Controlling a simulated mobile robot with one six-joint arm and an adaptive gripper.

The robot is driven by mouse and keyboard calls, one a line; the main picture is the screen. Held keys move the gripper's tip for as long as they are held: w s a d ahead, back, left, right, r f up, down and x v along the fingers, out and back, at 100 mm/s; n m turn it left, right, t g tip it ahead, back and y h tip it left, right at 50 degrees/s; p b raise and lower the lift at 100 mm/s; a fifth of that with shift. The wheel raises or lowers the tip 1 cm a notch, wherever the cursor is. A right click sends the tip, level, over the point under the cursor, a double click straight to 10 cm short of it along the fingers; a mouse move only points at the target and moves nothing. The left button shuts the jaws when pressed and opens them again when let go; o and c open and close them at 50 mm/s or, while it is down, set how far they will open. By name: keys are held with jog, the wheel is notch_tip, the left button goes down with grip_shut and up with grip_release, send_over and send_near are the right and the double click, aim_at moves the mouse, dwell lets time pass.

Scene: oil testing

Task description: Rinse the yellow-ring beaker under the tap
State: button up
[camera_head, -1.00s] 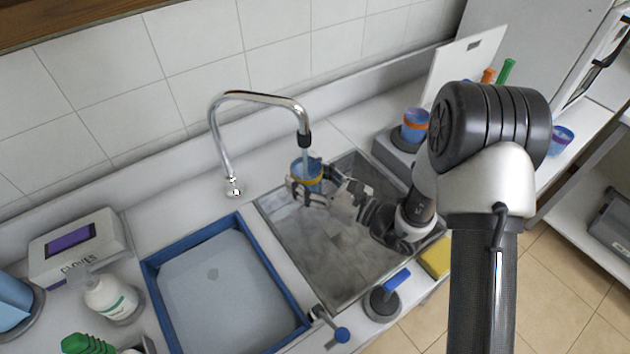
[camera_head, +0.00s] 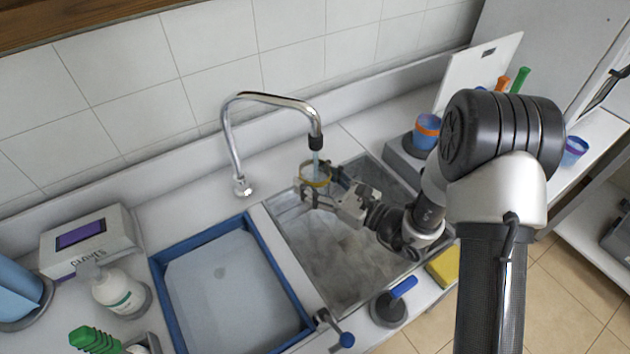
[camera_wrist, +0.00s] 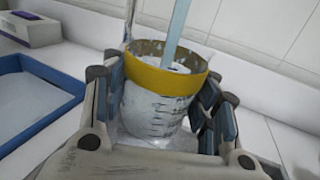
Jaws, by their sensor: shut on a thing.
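The yellow-ring beaker (camera_head: 314,176) is under the tap (camera_head: 316,141), over the back of the steel sink (camera_head: 345,262). A bluish stream of water falls from the spout into it. In the wrist view the beaker (camera_wrist: 158,100) is clear with dark graduation marks and a yellow band near its rim, and it looks roughly upright. The water stream (camera_wrist: 178,28) enters its mouth. My gripper (camera_wrist: 160,112) is shut around the beaker, with a finger on each side. My gripper also shows in the head view (camera_head: 322,192).
A blue-rimmed tray (camera_head: 165,290) lies left of the sink. A lever handle (camera_head: 335,327) and a blue-handled brush (camera_head: 393,300) stand at the front edge. A yellow sponge (camera_head: 443,267) lies right. An orange-ring beaker (camera_head: 427,130) stands on a grey device behind my arm.

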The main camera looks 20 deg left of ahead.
jog(key=v, duration=1)
dwell(0.4)
